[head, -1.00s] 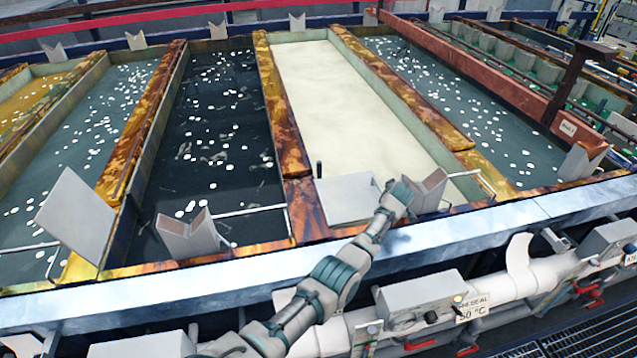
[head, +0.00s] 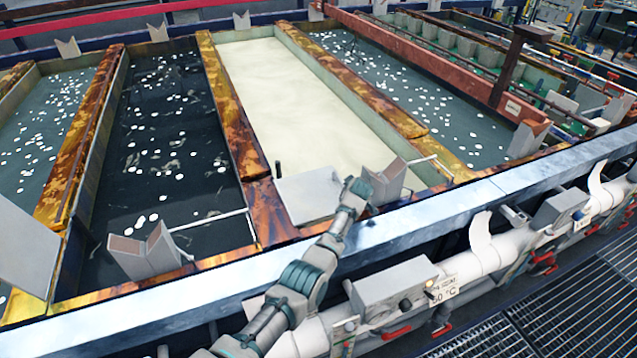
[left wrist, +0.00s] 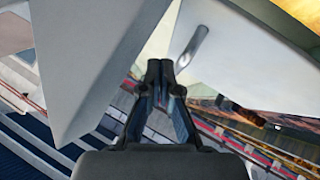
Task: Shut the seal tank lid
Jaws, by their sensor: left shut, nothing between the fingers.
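The seal tank lid (head: 303,198) is a pale grey plate lying about flat over the front end of the tank of cream liquid (head: 300,95). My left gripper (head: 358,188) is at the lid's right edge, beside a grey V-shaped bracket (head: 397,180); I cannot tell whether it touches either. In the left wrist view, the left gripper (left wrist: 166,72) has its fingers together and empty. Pale panels surround it there, one with a short metal handle (left wrist: 194,47); I cannot tell which panel is the lid. My right gripper is not in view.
A steel front ledge (head: 420,210) runs below the tanks, with white pipes (head: 470,262) and grey boxes (head: 395,290) under it. Another V bracket (head: 147,250) and a tilted grey plate (head: 28,255) stand left. A dark tank (head: 165,140) lies left of the cream one.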

